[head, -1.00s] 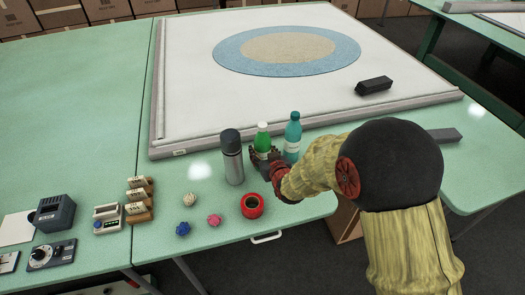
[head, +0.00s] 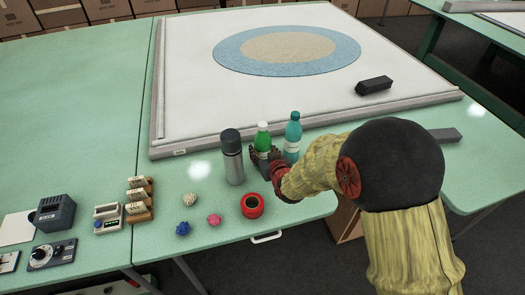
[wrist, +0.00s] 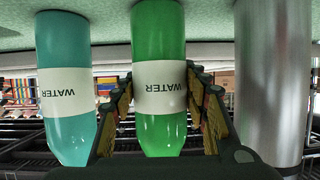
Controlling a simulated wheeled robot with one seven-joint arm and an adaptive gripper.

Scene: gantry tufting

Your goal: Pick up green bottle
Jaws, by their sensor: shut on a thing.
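The green bottle (head: 263,137) has a white label and stands upright on the table between a grey flask and a teal bottle. In the wrist view the green bottle (wrist: 158,45) sits between the two fingers, its label reading WATER. My gripper (head: 264,157) is shut around the bottle's body from the near side. The gripper (wrist: 165,110) also shows in the wrist view, a finger on each side of the bottle. The bottle's lower part is hidden by the gripper in the head view.
The teal bottle (head: 292,137) and the grey flask (head: 232,158) stand close on either side. A red tape roll (head: 252,206) and small yarn balls (head: 214,219) lie nearer the table's front edge. A white framed panel (head: 200,75) lies behind.

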